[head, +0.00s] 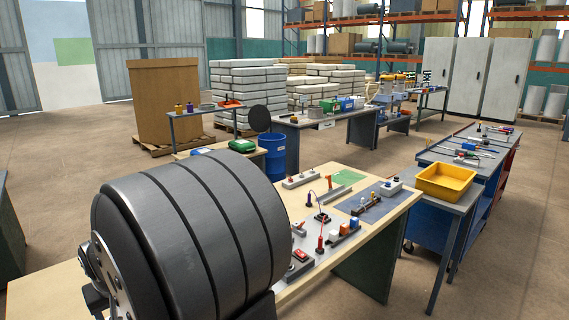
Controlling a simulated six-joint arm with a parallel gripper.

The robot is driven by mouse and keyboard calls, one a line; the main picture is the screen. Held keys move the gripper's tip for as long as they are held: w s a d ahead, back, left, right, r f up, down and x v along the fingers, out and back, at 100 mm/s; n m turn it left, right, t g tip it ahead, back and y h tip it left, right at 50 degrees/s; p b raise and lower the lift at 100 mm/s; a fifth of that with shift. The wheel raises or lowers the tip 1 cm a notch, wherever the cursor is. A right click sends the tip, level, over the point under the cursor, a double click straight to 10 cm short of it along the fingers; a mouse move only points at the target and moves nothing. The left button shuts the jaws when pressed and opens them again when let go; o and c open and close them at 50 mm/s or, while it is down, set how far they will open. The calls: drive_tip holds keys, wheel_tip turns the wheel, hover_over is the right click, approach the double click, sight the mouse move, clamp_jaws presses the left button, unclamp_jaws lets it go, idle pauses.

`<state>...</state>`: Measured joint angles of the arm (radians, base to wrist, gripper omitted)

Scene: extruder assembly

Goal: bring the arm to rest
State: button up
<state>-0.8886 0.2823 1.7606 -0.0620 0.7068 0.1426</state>
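I do not make out my gripper in the head view. A large dark grey ribbed cylinder (190,235) fills the lower left foreground, with a metal flange at its left end. I cannot tell whether it is part of my arm, and it hides much of the workbench behind it. The wooden-topped workbench (385,222) carries small parts. Among them are a red-tipped tool (320,244), a purple-handled piece (310,198) and a grey-blue mat (367,200).
A yellow bin (445,181) sits on a side table to the right. A blue drum (272,156) stands behind the bench. More benches, stacked white sacks (246,90), a large cardboard box (165,103) and cabinets (478,76) lie farther back. Open floor shows at the right.

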drive_tip(key=x, duration=1.2)
drive_tip(key=shift+f, duration=0.2)
drive_tip(key=v, duration=1.7)
drive_tip(key=x, duration=1.7)
wheel_tip(320, 180, up, 7)
drive_tip(key=shift+f, duration=0.2)
drive_tip(key=shift+r, duration=0.5)
drive_tip(key=o, duration=0.7)
drive_tip(key=shift+c, duration=0.2)
